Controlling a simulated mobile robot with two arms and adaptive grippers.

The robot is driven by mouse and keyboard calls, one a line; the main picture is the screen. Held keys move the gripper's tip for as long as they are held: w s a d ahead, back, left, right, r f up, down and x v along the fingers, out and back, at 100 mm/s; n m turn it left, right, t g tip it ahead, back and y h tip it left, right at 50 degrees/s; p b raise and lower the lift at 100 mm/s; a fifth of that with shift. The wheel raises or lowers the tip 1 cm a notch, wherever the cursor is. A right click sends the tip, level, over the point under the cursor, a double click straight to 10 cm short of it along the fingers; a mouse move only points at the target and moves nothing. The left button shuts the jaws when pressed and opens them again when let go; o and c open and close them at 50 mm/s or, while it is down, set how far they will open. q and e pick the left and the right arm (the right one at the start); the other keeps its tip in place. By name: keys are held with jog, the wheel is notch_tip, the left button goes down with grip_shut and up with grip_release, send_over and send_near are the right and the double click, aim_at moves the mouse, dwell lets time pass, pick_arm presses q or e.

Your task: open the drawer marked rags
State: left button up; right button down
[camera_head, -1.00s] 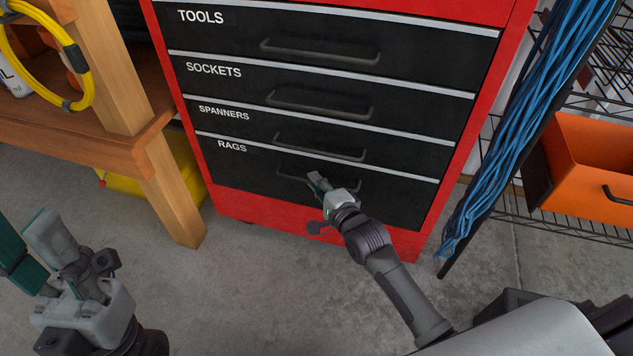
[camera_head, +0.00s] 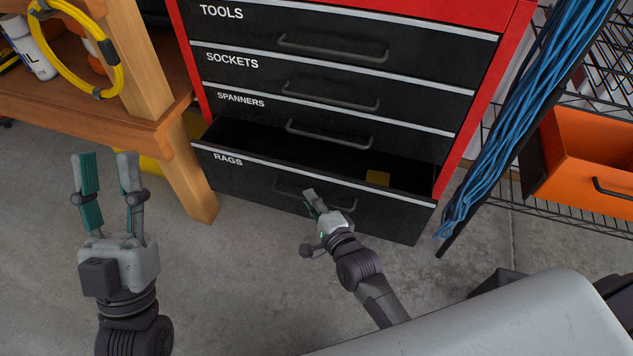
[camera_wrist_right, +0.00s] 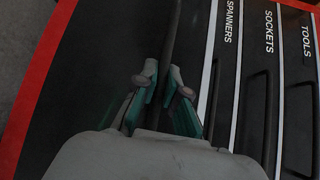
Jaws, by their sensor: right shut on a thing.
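The rags drawer (camera_head: 235,178) is the lowest drawer of a red and black tool cabinet. It stands partly pulled out, and its dark inside shows with a small yellow item (camera_head: 378,178) in it. My right gripper (camera_head: 312,200) is at the drawer's dark bar handle (camera_head: 345,207). In the right wrist view my right gripper (camera_wrist_right: 158,85) is shut on that handle (camera_wrist_right: 172,50), which runs between its fingers. My left gripper (camera_head: 106,165) is open and empty, above the floor to the left of the drawer.
The drawers marked tools, sockets and spanners (camera_head: 240,101) above are closed. A wooden bench (camera_head: 150,135) stands left with a yellow hose coil (camera_head: 75,88). Blue cables (camera_head: 510,120) and an orange bin (camera_head: 590,165) are right. The floor in front is clear.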

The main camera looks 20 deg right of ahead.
pick_arm(q)
jog(key=w+a+f+g+y+p, duration=0.1)
jog(key=f+g+y+p, duration=0.1)
jog(key=f+g, duration=0.5)
jog(key=w+a+f+g+y+p, duration=0.1)
jog(key=f+g, duration=0.5)
jog(key=f, duration=0.6)
jog(key=shift+w+n+g+y+p, duration=0.3)
jog(key=shift+w+g+y+p, duration=0.1)
jog(key=shift+w+y+p, duration=0.5)
pick_arm(e)
jog(key=s+a, duration=0.7)
jog(key=s, duration=0.4)
jog(key=shift+s+a, duration=0.25)
jog(key=shift+a, duration=0.05)
pick_arm(q)
jog(key=shift+s+f, duration=0.1)
jog(key=shift+s, duration=0.05)
jog(key=shift+d, duration=0.1)
pick_arm(e)
jog(key=c, duration=1.2)
grip_release()
jog(key=v, duration=1.2)
jog(key=shift+f, duration=0.1)
